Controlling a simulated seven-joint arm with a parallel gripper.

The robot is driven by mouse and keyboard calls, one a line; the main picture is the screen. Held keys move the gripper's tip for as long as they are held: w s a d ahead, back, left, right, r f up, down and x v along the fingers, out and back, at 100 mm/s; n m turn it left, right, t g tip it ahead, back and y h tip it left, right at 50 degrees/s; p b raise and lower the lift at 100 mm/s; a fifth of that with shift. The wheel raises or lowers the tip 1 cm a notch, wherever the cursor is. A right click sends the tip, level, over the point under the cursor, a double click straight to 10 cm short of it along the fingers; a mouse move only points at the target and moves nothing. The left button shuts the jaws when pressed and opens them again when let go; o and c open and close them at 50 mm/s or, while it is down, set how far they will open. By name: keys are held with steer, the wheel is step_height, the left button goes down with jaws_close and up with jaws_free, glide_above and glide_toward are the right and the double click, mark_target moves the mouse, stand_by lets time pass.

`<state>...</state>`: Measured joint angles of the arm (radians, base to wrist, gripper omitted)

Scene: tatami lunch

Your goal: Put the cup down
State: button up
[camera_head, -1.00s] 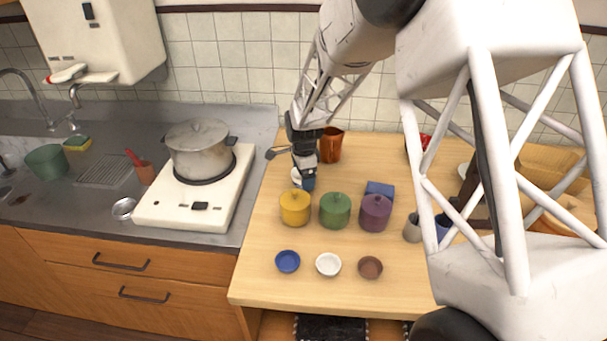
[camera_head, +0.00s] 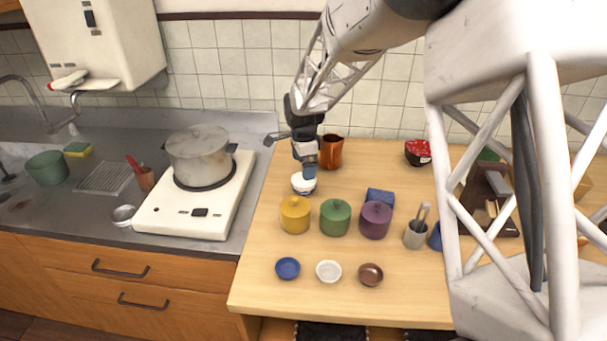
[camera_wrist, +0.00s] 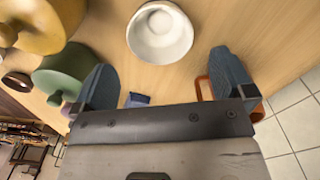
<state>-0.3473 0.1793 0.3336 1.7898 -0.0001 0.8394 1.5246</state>
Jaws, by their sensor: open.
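The small white cup (camera_head: 303,184) stands upright on the wooden table, behind the yellow lidded pot. In the wrist view I look down into its pale, empty-looking bowl (camera_wrist: 160,30). My gripper (camera_head: 305,165) is just above and behind the cup in the head view. In the wrist view my gripper (camera_wrist: 165,75) has its two blue-grey fingers spread wide, with nothing between them. The cup lies beyond the fingertips there, apart from both.
Yellow (camera_head: 295,215), green (camera_head: 335,217) and purple (camera_head: 375,219) lidded pots stand in front of the cup. A brown jug (camera_head: 331,152) stands close behind right; a blue block (camera_head: 380,197) lies right. Small bowls line the front, with bare table between.

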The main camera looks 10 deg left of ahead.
step_height(320, 180, up, 5)
steer(key=shift+r, duration=0.15)
steer(key=shift+d, duration=0.1)
stand_by(0.9)
steer(key=s+d+r+n+t, duration=0.1)
steer(key=s+d+r+n, duration=0.2)
steer(key=s+d+r, duration=0.5)
steer(key=s+d+r+n, duration=0.3)
steer(key=s+d+r, duration=0.2)
steer(key=s+d, duration=0.5)
steer(key=s+d+n, duration=0.3)
steer(key=s+d, duration=0.1)
steer(key=s, duration=0.8)
steer(key=s+d+f+n+t, duration=0.1)
steer(key=s+d+n, duration=0.3)
steer(key=s, duration=0.8)
steer(key=shift+s+d+f+t, duration=0.15)
steer(key=shift+s+t, duration=0.1)
steer(key=shift+t, duration=0.05)
